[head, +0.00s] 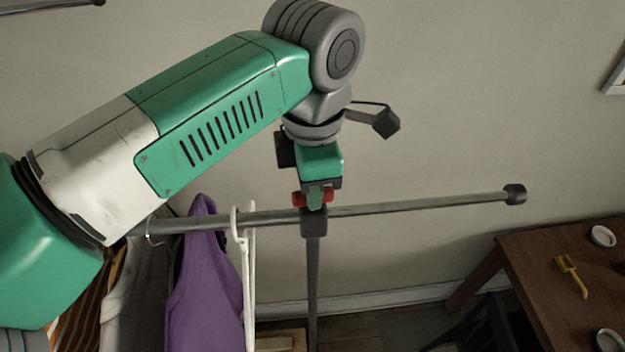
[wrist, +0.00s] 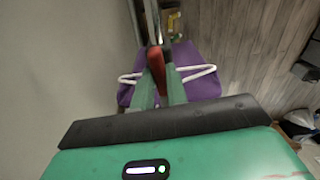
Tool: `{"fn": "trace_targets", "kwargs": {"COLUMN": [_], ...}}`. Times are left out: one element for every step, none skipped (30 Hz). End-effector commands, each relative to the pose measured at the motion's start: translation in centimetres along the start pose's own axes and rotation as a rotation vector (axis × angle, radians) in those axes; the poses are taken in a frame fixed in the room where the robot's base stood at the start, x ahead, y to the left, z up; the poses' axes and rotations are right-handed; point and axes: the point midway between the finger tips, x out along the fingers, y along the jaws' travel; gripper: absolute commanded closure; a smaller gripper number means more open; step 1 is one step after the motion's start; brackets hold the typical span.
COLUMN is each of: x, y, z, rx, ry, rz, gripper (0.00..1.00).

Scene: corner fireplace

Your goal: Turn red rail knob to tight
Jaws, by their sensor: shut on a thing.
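The red rail knob (head: 328,196) sits on top of the dark clamp (head: 314,222), where the upright post meets the horizontal metal rail (head: 420,204). My gripper (head: 314,199) points down onto the knob from above and is shut on it. Red shows on both sides of the fingers. In the wrist view the red knob (wrist: 157,66) shows between the two green fingers of my gripper (wrist: 160,80). Part of the knob is hidden by the fingers. I cannot tell how tight the knob is.
A purple garment (head: 205,280), other clothes and white hangers (head: 248,270) hang from the rail left of the clamp. The rail is bare to its dark end cap (head: 515,194). A brown table (head: 540,290) with a yellow tool (head: 572,275) and white dishes stands at right.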

Motion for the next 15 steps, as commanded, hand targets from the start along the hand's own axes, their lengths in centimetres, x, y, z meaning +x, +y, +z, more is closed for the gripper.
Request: {"fn": "trace_targets", "kwargs": {"x": [-0.16, -0.15, -0.15, -0.14, -0.14, -0.13, -0.13, -0.13, -0.12, -0.12, -0.12, -0.12, -0.11, -0.11, -0.11], "y": [-0.01, -0.02, -0.02, -0.02, -0.02, -0.02, -0.02, -0.02, -0.03, -0.03, -0.03, -0.03, -0.03, -0.03, -0.03], "z": [0.07, 0.08, 0.08, 0.08, 0.08, 0.09, 0.08, 0.09, 0.09, 0.09, 0.09, 0.09, 0.09, 0.1, 0.1], "rx": [0.021, 0.031, 0.046, 0.054, 0.062, 0.072, 0.078, 0.083, 0.089, 0.092, 0.095, 0.098, 0.1, 0.101, 0.102], "ry": [-0.002, -0.002, -0.002, -0.003, -0.003, -0.003, -0.003, -0.003, -0.003, -0.003, -0.003, -0.003, -0.003, -0.003, -0.003], "rz": [0.001, 0.001, 0.001, 0.001, 0.001, 0.001, 0.001, 0.001, 0.001, 0.001, 0.001, 0.001, 0.001, 0.001, 0.001], "gripper": [1.0, 1.0, 1.0, 1.0, 1.0, 1.0, 1.0, 1.0, 1.0, 1.0, 1.0, 1.0, 1.0, 1.0, 1.0]}}
